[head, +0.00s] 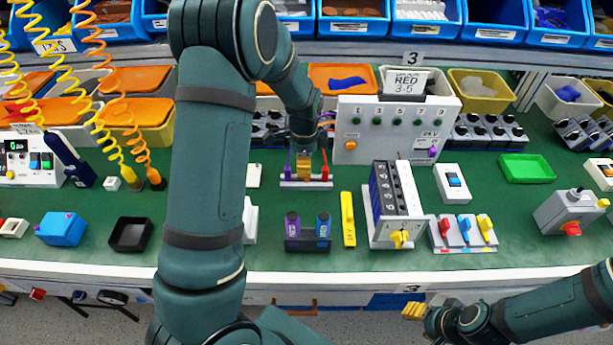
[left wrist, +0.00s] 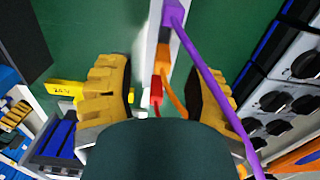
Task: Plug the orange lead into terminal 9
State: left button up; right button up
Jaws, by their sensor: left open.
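The orange lead's plug (left wrist: 164,62) stands between a purple plug (left wrist: 172,14) and a red plug (left wrist: 156,92) in a pale rack. In the head view the rack (head: 306,184) stands left of a white panel (head: 385,158). My left gripper (head: 306,158) is over the rack; in the left wrist view (left wrist: 160,84) its yellow fingers are open either side of the row, apart from the orange plug. The panel has a numbered row of green terminals (head: 398,122); I cannot read a 9 surely. My right gripper (head: 414,311) is off the bench's front edge, its finger gap unclear.
A purple plug (head: 432,152) sits in the panel's 24V side. A grey-white switch block (head: 397,232) and a yellow bar (head: 348,220) stand in front of the panel. Yellow and orange trays line the back. Green mat is bare around the small items.

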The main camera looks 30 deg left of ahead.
aim_at(307, 180)
pick_arm(q)
jog(key=f, duration=0.2)
jog(key=f+b, duration=0.1)
jog(key=f, duration=0.2)
jog(key=shift+w+d+f, duration=0.1)
jog(key=shift+w+f, duration=0.2)
grip_shut()
